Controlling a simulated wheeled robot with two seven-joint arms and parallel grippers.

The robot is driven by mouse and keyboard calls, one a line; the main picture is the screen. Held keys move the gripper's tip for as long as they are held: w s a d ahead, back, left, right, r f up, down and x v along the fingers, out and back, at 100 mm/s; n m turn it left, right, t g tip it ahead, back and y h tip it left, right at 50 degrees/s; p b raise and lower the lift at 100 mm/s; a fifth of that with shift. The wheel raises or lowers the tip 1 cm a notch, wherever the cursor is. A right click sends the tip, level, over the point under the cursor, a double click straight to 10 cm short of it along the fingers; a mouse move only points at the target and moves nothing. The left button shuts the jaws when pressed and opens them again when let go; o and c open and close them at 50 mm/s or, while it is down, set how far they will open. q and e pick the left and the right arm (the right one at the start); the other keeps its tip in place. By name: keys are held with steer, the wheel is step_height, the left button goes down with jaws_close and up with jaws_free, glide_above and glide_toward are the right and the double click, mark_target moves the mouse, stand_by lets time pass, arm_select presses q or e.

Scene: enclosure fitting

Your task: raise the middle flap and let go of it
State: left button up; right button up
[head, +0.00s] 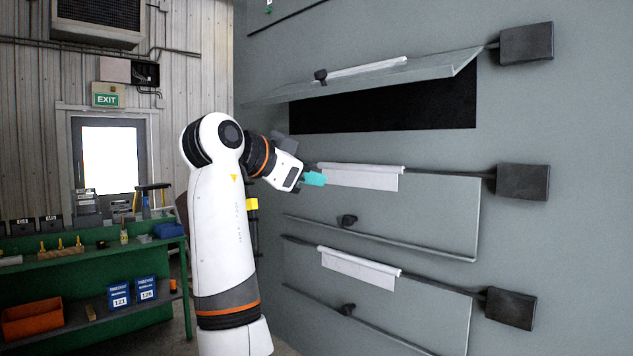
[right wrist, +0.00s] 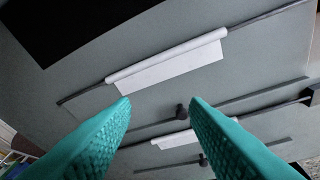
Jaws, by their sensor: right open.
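The middle flap (head: 430,210) is a grey panel hanging shut, nearly flush with the grey wall. It has a white strip along its top rod and a dark knob (head: 347,221) near its lower edge. My right gripper (head: 316,178), with teal fingers, is in front of the flap's upper left part, by the strip's left end. In the right wrist view its two fingers (right wrist: 160,103) are spread with nothing between them. The middle flap (right wrist: 158,92) and its knob (right wrist: 182,112) show beyond the fingertips, apart from them. My left gripper is not in view.
The upper flap (head: 400,75) is raised, sticking out above a black opening (head: 390,108). The lower flap (head: 420,305) hangs shut. Dark blocks (head: 522,182) stand at the right ends of the rods. A green workbench (head: 90,262) stands at the left.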

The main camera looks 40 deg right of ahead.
steer(key=b+v, duration=0.1)
steer(key=v, duration=0.7)
steer(key=shift+b, duration=0.3)
steer(key=shift+a, duration=0.1)
